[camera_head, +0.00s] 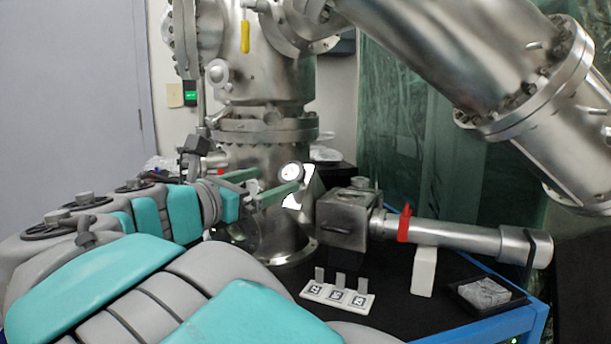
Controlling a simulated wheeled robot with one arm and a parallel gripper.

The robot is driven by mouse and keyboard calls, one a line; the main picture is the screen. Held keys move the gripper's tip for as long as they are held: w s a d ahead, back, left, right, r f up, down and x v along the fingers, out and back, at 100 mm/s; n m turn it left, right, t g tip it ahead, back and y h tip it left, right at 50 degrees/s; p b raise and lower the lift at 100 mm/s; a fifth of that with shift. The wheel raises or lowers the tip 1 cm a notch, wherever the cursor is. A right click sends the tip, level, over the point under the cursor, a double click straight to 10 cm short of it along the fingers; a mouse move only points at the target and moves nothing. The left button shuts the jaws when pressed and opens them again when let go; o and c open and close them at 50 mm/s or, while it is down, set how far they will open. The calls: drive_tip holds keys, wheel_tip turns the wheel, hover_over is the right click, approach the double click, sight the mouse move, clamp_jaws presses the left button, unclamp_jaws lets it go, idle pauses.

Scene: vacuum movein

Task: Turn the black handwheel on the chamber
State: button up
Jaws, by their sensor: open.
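The steel chamber (262,127) stands upright at the centre, on the black tabletop. I cannot clearly pick out the black handwheel, and my arm and gripper cover part of the lower chamber. My gripper (278,180) reaches in from the left with two green fingers spread apart. Its fingertips are close to the disc in the picture; contact cannot be told. Some metal shows between the fingers.
A large steel tube (480,60) slants down at the upper right. A horizontal steel cylinder (455,238) with a red clamp (404,223) lies right of the chamber. A white marker block (338,297) and a black tray (487,294) sit near the table's front.

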sight(289, 175)
drive_tip(key=shift+x, duration=3.8)
drive_tip(key=shift+a, duration=0.1)
drive_tip(key=c, duration=1.4)
